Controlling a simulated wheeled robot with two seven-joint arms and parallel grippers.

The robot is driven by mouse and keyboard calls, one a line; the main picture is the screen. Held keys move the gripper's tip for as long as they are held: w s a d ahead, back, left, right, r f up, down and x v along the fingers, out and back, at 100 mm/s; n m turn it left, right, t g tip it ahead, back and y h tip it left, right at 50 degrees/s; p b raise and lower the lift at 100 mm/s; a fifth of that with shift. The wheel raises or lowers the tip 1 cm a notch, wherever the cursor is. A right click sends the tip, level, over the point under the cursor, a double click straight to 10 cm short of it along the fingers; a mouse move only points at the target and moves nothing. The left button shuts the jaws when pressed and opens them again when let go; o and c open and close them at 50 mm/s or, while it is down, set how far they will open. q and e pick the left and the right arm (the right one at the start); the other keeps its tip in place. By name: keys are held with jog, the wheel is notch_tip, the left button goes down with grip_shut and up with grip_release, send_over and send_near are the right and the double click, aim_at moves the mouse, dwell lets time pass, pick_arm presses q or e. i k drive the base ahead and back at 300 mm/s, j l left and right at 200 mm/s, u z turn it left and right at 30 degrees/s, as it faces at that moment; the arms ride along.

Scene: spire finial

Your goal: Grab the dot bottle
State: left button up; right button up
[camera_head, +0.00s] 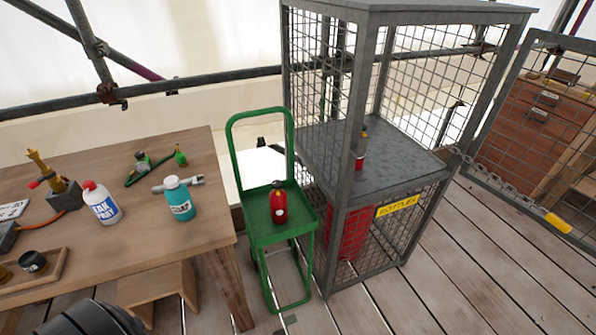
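No bottle has a mark I can clearly read as "dot". A small red bottle (278,203) with a dark top stands upright on the green trolley (258,232). Another small bottle (361,148), red with a dark top, stands on the grey cage shelf (405,165), partly behind the cage frame. A white bottle (102,203) with a red cap and blue lettering and a teal bottle (180,200) with a pale cap stand on the wooden table (130,235). Neither gripper shows; a dark rounded part, likely my arm, shows at the bottom left.
The metal cage (340,215) stands right of the trolley, with a large red cylinder (349,232) low inside and a yellow label (398,206). Its mesh door (535,130) hangs open at right, with a chain (500,183). A brass torch-like tool (48,178) stands on the table.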

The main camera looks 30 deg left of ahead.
aim_at(278, 199)
jog(key=u, duration=1)
jog(key=i+l, duration=0.1)
jog(key=l, duration=0.3)
jog(key=i+u, duration=0.05)
